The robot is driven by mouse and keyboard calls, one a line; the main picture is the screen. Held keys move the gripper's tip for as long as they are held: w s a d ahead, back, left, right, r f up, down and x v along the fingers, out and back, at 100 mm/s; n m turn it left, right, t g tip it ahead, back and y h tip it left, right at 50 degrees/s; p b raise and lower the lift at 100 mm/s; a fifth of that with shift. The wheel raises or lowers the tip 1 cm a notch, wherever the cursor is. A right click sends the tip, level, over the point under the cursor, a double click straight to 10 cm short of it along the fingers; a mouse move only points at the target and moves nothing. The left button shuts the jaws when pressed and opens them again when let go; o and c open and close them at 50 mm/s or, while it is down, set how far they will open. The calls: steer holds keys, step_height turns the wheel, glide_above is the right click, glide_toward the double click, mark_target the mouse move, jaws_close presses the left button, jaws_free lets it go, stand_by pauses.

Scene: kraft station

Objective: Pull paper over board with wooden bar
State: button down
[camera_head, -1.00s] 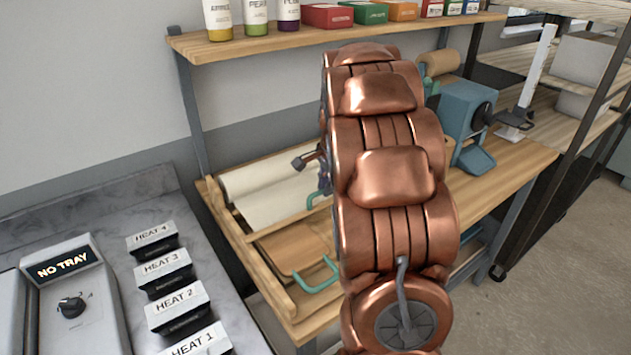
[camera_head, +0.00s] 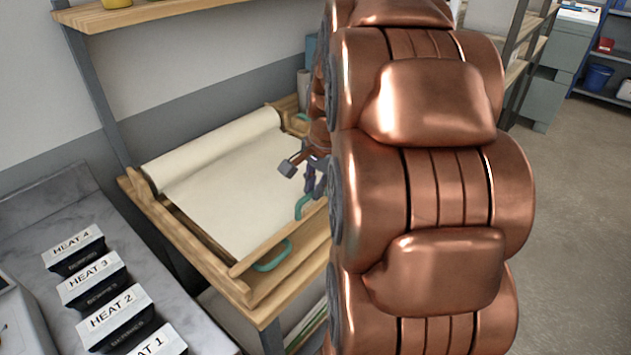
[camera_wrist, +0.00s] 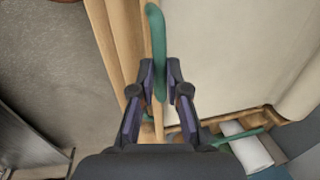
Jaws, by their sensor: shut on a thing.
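The cream paper (camera_head: 235,195) runs from its roll (camera_head: 215,145) at the back across the board area to the wooden bar (camera_head: 285,235) near the front edge. No bare board shows beside the bar. Green handles show at the front, one nearer (camera_head: 270,258) and one close to my gripper (camera_head: 303,206). In the wrist view my gripper (camera_wrist: 165,85) is shut on a green handle (camera_wrist: 156,50), with the paper (camera_wrist: 225,50) to its right. In the head view my arm hides most of the gripper and the right end of the bar.
A grey counter (camera_head: 60,200) with several black-and-white HEAT blocks (camera_head: 110,315) stands to the left. A wooden shelf (camera_head: 140,12) hangs above the bench. Open floor (camera_head: 570,200) lies to the right.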

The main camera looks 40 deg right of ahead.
steer(key=shift+s+d, duration=0.1)
steer(key=shift+s, duration=0.15)
steer(key=c, duration=1.2)
jaws_free()
steer(key=r, duration=0.4)
steer(key=s+r, duration=0.1)
steer(key=r, duration=0.3)
steer(key=s+r, duration=0.1)
steer(key=r, duration=0.3)
steer(key=shift+s+d, duration=0.1)
steer(key=shift+s, duration=0.05)
steer(key=shift+f, duration=0.1)
